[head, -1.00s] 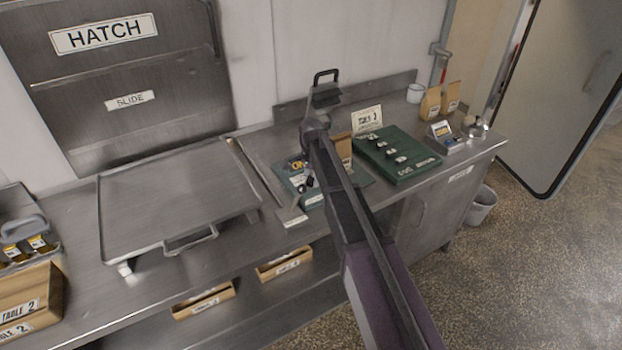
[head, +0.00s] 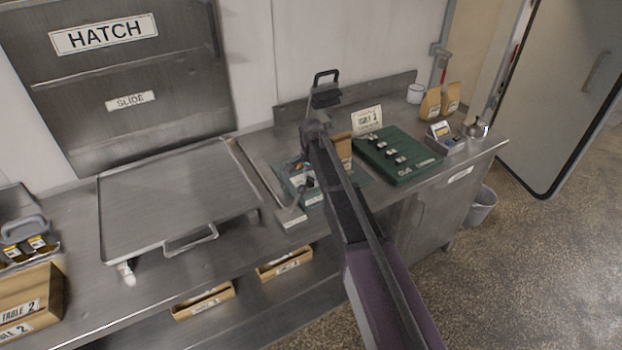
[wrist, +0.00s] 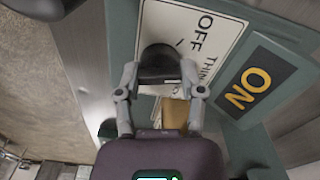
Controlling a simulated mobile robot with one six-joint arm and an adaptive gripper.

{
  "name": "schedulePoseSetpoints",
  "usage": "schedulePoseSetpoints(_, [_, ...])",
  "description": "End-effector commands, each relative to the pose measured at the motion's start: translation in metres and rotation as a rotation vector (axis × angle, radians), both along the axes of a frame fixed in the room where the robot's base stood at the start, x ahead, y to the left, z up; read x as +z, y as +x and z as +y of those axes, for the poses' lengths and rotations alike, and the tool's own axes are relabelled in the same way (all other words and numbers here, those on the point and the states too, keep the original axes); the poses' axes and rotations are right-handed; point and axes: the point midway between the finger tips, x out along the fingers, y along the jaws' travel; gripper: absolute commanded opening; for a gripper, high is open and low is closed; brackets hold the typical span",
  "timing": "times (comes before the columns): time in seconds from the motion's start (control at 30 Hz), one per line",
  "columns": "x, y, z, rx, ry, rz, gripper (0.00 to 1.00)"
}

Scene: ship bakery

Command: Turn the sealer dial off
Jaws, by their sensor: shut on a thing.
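In the wrist view, the sealer dial (wrist: 158,62) is a dark round knob on a white label plate with the words OFF and THIN. My gripper (wrist: 160,80) is shut on the dial, one finger at each side. A yellow ON label (wrist: 249,88) on black is to the right on the grey-green panel. I cannot tell for sure which setting the dial points to. In the head view, the sealer (head: 312,198) sits on the steel counter, and my arm hides much of it. My gripper (head: 301,188) is low over its front panel.
A card (head: 367,119) and paper bags (head: 431,104) are behind. Wooden boxes (head: 285,263) sit under the counter.

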Motion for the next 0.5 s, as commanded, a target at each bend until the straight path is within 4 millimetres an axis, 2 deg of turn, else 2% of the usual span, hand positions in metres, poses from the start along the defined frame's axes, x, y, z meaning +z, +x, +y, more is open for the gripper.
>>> schedulePoseSetpoints(0.5, [-0.0007,-0.0025,0.0,0.478,-0.003,0.005,0.03])
